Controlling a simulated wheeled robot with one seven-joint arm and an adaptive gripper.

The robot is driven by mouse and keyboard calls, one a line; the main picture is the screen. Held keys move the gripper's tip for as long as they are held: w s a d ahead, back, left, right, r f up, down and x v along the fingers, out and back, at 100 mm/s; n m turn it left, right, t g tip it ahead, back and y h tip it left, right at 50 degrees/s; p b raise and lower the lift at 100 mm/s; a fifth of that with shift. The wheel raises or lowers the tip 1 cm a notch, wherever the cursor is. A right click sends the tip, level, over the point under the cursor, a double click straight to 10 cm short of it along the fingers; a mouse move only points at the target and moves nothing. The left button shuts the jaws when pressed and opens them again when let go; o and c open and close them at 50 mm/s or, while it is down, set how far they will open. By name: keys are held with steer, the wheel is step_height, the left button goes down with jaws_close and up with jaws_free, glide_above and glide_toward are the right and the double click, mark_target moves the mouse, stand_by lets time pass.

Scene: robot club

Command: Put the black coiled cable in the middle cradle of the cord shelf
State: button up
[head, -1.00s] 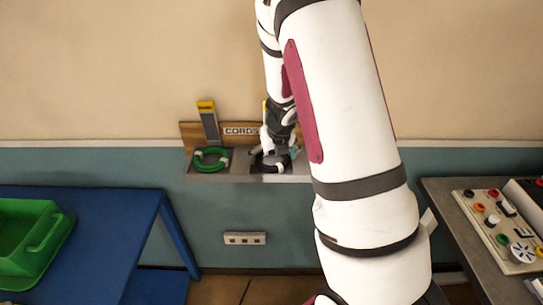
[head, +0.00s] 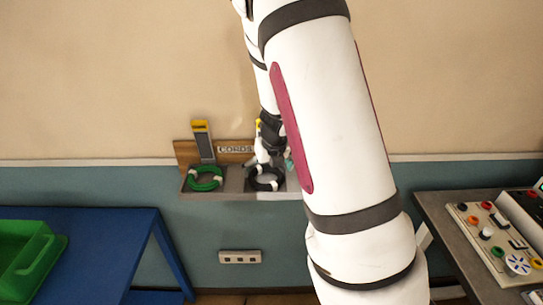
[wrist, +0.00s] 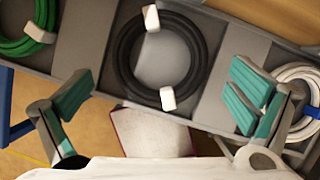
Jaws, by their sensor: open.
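The black coiled cable (wrist: 124,50), bound with white ties, lies flat in the middle cradle of the cord shelf (wrist: 85,35). It also shows in the head view (head: 266,179) on the grey shelf (head: 233,188), partly covered by my arm. My gripper (wrist: 160,97) is open and empty, its teal-padded fingers apart on either side of the cable and not touching it. A green coiled cable (head: 205,179) lies in the left cradle. A white coiled cable (wrist: 298,78) lies to the right of the black one in the wrist view.
A blue table (head: 95,245) with a green bin (head: 28,262) stands at lower left. A grey bench (head: 445,240) with a control panel (head: 495,240) stands at right. A wall outlet (head: 240,257) is below the shelf.

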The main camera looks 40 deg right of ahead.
steer(key=s+a+r+n+y+p, duration=0.1)
steer(key=s+a+r+n, duration=0.35)
steer(key=r+n, duration=0.2)
steer(key=s+a+r+n+y, duration=0.1)
steer(key=s+a+r+n, duration=0.2)
steer(key=a+r+n, duration=0.3)
steer(key=s+a+r+n+y+p, duration=0.1)
steer(key=s+a+r+n+y, duration=0.1)
steer(key=s+a+r+n, duration=0.4)
steer(key=s+r+n+h, duration=0.1)
steer(key=s+r+n, duration=0.3)
steer(key=s+n, duration=0.3)
steer(key=s+a+r+n+t+h, duration=0.1)
steer(key=s+r+n, duration=0.3)
steer(key=n, duration=0.9)
steer(key=s, duration=0.3)
steer(key=shift+a+n+h, duration=0.25)
steer(key=shift+n+h, duration=0.1)
steer(key=shift+h, duration=0.05)
